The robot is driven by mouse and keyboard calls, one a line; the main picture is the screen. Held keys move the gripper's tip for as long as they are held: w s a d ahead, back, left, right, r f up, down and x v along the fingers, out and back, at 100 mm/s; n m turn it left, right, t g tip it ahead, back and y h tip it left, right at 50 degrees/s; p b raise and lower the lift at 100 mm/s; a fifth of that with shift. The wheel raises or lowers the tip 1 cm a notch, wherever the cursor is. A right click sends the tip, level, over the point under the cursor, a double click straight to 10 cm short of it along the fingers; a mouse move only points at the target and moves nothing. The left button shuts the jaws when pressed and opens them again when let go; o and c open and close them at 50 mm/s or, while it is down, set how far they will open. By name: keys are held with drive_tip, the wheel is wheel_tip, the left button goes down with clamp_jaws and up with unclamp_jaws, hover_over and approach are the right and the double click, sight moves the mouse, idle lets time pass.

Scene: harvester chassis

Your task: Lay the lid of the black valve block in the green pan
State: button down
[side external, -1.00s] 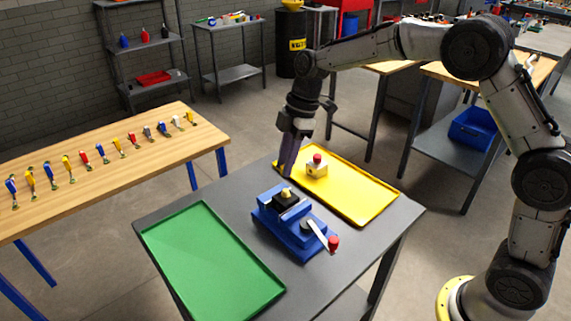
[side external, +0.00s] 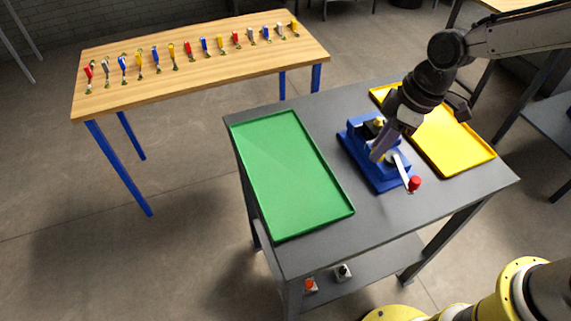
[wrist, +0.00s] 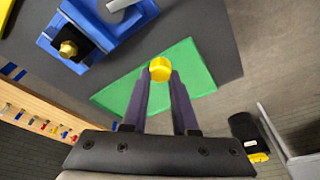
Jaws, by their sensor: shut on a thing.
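My gripper (side external: 378,157) is shut on a yellow round cap, which looks like the lid. The cap (wrist: 160,69) shows between the fingertips in the wrist view. In the side view my gripper hangs over the blue vise, at its near side. The black valve block (wrist: 72,46) sits in the vise with a brass-coloured hex piece bare on top. In the side view the block (side external: 370,124) is partly hidden by my gripper. The green pan (side external: 290,175) lies empty on the left of the grey table and also shows behind my fingers in the wrist view (wrist: 190,75).
The blue vise (side external: 358,151) has a lever with a red knob (side external: 414,183) sticking out toward the front. A yellow pan (side external: 450,145) lies on the right, partly behind my arm. Bare grey tabletop separates vise and green pan. A wooden bench (side external: 200,65) stands behind.

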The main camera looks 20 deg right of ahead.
drive_tip(key=s+a+n, duration=0.1)
drive_tip(key=s+a, duration=0.2)
drive_tip(key=s, duration=0.1)
hover_over(302, 181)
drive_tip(key=d, duration=0.1)
drive_tip(key=f, duration=0.8)
drive_tip(key=shift+s+f, duration=0.3)
drive_tip(key=shift+s, duration=0.05)
drive_tip(key=shift+w+f, duration=0.15)
drive_tip(key=shift+f, duration=0.15)
drive_tip(key=shift+d+x, duration=0.15)
drive_tip(key=shift+x, duration=0.55)
drive_tip(key=shift+d+x, duration=0.1)
drive_tip(key=shift+x, duration=0.55)
drive_tip(key=shift+f+y, duration=0.25)
drive_tip(key=shift+y, duration=0.05)
drive_tip(key=c, duration=0.7)
unclamp_jaws()
